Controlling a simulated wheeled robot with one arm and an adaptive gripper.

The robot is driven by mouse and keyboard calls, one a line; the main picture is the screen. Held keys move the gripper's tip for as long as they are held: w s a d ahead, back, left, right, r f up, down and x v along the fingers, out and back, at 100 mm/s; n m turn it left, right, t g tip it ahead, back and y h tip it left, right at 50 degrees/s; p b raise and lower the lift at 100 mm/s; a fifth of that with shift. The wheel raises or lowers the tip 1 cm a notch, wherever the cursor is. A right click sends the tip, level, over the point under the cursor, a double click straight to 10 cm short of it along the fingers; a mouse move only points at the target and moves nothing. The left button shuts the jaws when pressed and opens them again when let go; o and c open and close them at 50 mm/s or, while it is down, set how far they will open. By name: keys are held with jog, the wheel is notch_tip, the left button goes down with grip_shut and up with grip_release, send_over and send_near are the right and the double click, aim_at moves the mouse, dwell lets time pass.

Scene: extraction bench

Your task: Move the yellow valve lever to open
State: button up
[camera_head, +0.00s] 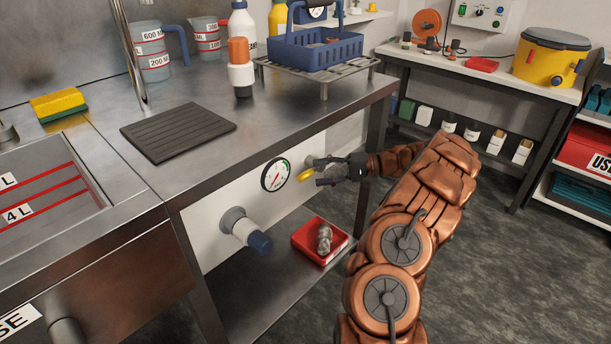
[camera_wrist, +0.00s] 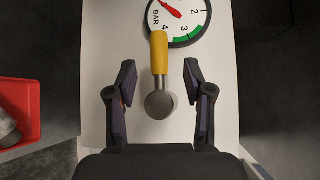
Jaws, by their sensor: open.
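The yellow valve lever (camera_head: 305,175) is on the white panel under the steel bench, right of the pressure gauge (camera_head: 275,174). In the wrist view the yellow lever (camera_wrist: 159,53) points up toward the gauge (camera_wrist: 179,17) from a round grey hub (camera_wrist: 159,103). My gripper (camera_head: 322,172) is at the panel beside the lever. In the wrist view my gripper (camera_wrist: 160,85) is open, with one finger on each side of the hub and lower lever. Clear gaps show on both sides, and nothing is held.
A grey pipe with a blue end (camera_head: 258,242) sticks out of the panel at lower left. A red tray (camera_head: 308,232) with a grey object stands on the shelf below; part of the red tray (camera_wrist: 22,112) shows at left in the wrist view. The bench corner is above my gripper.

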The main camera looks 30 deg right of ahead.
aim_at(313, 174)
jog(key=x, duration=0.5)
jog(key=shift+b, duration=0.4)
grip_shut()
